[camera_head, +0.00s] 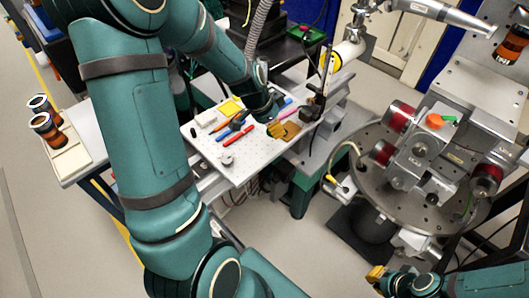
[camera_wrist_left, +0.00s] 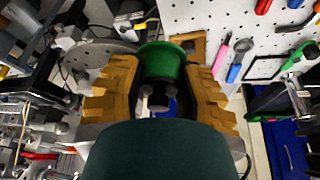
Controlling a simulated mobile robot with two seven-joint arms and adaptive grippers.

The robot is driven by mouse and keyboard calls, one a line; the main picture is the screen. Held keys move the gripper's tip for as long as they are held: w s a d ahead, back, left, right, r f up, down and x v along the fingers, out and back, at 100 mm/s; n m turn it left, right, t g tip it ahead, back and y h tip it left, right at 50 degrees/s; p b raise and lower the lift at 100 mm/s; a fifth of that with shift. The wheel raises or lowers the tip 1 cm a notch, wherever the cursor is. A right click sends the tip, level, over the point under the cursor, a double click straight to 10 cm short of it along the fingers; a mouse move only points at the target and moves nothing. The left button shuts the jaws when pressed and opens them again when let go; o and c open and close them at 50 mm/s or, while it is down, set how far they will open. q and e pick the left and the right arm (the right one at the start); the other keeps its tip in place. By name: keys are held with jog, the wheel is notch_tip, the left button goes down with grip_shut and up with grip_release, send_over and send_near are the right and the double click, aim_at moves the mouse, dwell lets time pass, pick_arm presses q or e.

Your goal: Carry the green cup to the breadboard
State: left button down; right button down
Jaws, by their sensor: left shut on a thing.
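The green cup (camera_wrist_left: 162,58) is between the two yellow fingers of my left gripper (camera_wrist_left: 160,72) in the left wrist view, and the fingers are shut on it. I cannot make out the cup in the head view. There, my left gripper (camera_head: 275,129) is over the right side of the white perforated breadboard (camera_head: 242,165), near a tan square pad (camera_head: 292,129). The breadboard also shows at the upper right of the left wrist view (camera_wrist_left: 225,18). My right gripper (camera_head: 376,274) is at the lower right, away from the board; its finger opening is unclear.
Colored tools and a yellow note (camera_head: 230,107) lie on the breadboard. A round metal stage (camera_head: 375,185) with red-ended fixtures stands to the right. Two brown-banded jars (camera_head: 45,125) stand on a side table at left. The board's front part is mostly clear.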

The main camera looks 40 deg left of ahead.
pick_arm(q)
jog(key=shift+s+a+r, duration=0.1)
jog(key=shift+s+a, duration=0.15)
jog(key=shift+a, duration=0.25)
jog(key=shift+s+a+r, duration=0.1)
jog(key=shift+s+a, duration=0.1)
jog(key=shift+a, duration=0.3)
jog(key=b, duration=0.2)
send_over(268, 149)
jog(key=s, duration=0.1)
jog(key=f, duration=0.7)
jog(key=shift+s+a+f, duration=0.1)
jog(key=shift+s+a, duration=0.05)
jog(key=shift+a, duration=0.05)
jog(key=shift+f+b, duration=0.5)
jog(key=shift+f, duration=0.9)
jog(key=shift+f, duration=0.1)
jog(key=c, duration=0.7)
grip_release()
